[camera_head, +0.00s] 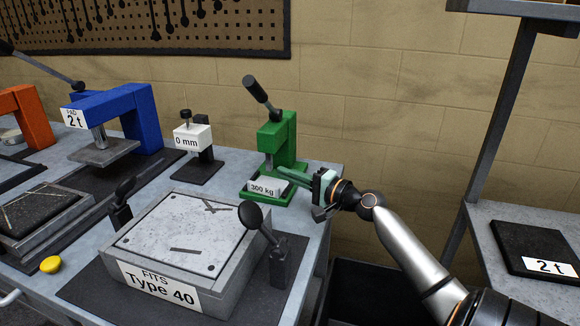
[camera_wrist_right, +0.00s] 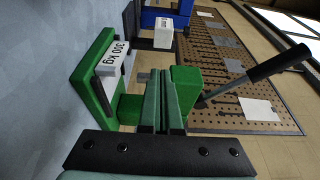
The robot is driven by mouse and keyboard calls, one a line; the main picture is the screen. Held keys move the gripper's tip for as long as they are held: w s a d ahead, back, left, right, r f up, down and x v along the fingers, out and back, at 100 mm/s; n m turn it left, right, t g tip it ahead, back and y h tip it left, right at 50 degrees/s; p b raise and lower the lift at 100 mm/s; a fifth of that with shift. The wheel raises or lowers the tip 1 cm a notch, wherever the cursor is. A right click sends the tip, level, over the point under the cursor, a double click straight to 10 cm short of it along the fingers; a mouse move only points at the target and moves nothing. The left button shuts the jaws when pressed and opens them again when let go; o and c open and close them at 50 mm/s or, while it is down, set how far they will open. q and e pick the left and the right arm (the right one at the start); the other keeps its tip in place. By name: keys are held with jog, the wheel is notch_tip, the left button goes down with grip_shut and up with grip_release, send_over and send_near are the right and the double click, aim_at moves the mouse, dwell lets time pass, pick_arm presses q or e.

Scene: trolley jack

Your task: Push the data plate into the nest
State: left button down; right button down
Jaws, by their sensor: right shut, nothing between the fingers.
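A grey plate (camera_head: 180,232) with dark slots, a crossed mark and corner holes lies flat in the top of a grey block (camera_head: 215,300) labelled "FITS Type 40". I take these for the data plate and the nest, though no label names them so. From this view I cannot tell how deep the plate sits. My right gripper (camera_head: 290,176) is shut and empty, away behind and to the right of the block, at the small green press (camera_head: 275,140). Its closed fingers (camera_wrist_right: 165,105) lie in front of the press in the right wrist view; contact is unclear. My left gripper is out of view.
Black-handled clamps (camera_head: 281,265) (camera_head: 120,212) flank the block. The green press bears a "300 kg" label (camera_head: 264,186). A "0 mm" gauge (camera_head: 193,138), a blue "2 t" press (camera_head: 135,115) and a yellow knob (camera_head: 51,264) stand on the bench. A wall is close behind.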

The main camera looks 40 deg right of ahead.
jog(key=s+a+r+p, duration=0.4)
jog(key=s+a+r, duration=0.2)
jog(key=s+a, duration=0.1)
jog(key=shift+s+a+r, duration=0.25)
jog(key=shift+s, duration=0.35)
